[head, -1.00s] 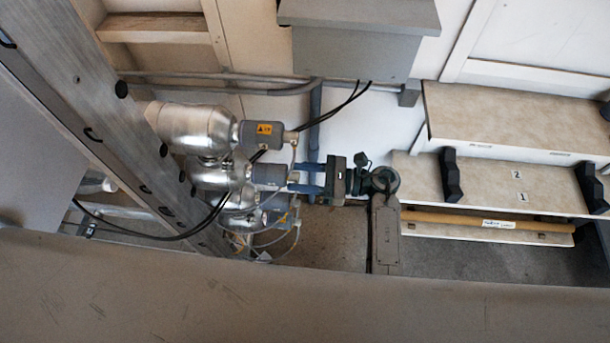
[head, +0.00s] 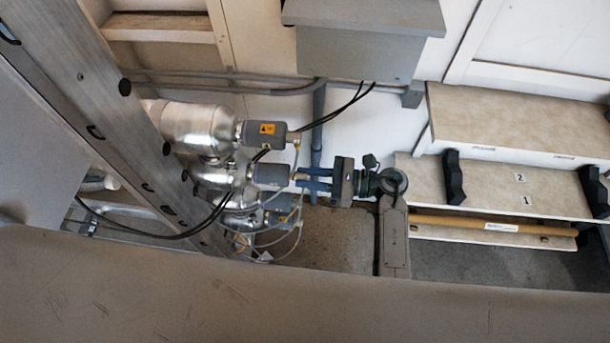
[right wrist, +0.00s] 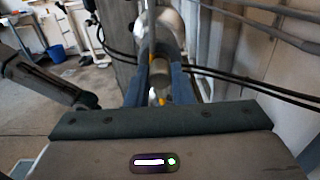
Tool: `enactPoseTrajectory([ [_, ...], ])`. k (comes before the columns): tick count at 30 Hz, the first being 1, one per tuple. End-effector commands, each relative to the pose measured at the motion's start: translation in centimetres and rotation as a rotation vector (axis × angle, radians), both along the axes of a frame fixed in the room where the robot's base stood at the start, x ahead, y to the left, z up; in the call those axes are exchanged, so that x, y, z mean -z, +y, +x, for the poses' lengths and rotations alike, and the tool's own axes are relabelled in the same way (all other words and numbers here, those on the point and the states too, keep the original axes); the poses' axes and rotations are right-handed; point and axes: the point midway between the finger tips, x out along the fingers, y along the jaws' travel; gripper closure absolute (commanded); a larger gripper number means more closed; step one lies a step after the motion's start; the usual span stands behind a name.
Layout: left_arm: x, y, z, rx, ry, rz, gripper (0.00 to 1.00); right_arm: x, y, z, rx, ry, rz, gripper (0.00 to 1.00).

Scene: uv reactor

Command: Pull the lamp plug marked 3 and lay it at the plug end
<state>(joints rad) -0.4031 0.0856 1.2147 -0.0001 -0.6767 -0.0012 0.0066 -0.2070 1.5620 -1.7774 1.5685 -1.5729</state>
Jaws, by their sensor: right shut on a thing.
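Several silver lamps stick out in a row at the left, with grey plugs at their right ends. The top plug (head: 265,134) has an orange warning label; a second plug (head: 271,174) and a lower plug (head: 277,201) are below it. I cannot read a 3 on any. My right gripper (head: 299,179) points left, its blue fingers at the second plug's end. In the right wrist view the fingers (right wrist: 157,80) are closed around a small grey piece with a yellowish part, largely hidden between them. My left gripper is not in view.
Black cables (head: 213,214) cross in front of the lamps and run up to a grey box (head: 362,50). A metal beam (head: 100,110) stands at the left. Thin pale leads hang from the plugs. Shelves (head: 505,183) with black brackets are at the right.

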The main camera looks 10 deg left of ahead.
Motion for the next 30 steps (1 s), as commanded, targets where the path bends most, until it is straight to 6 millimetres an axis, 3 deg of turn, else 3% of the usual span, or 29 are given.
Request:
enactPoseTrajectory([
  [21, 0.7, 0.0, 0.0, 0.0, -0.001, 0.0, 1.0, 0.1, -3.6, 0.0, 0.0, 0.0, -0.002, 1.0],
  [30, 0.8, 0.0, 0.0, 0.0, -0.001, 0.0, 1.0, 0.0, -4.1, 0.0, -0.001, 0.001, 0.001, 1.0],
])
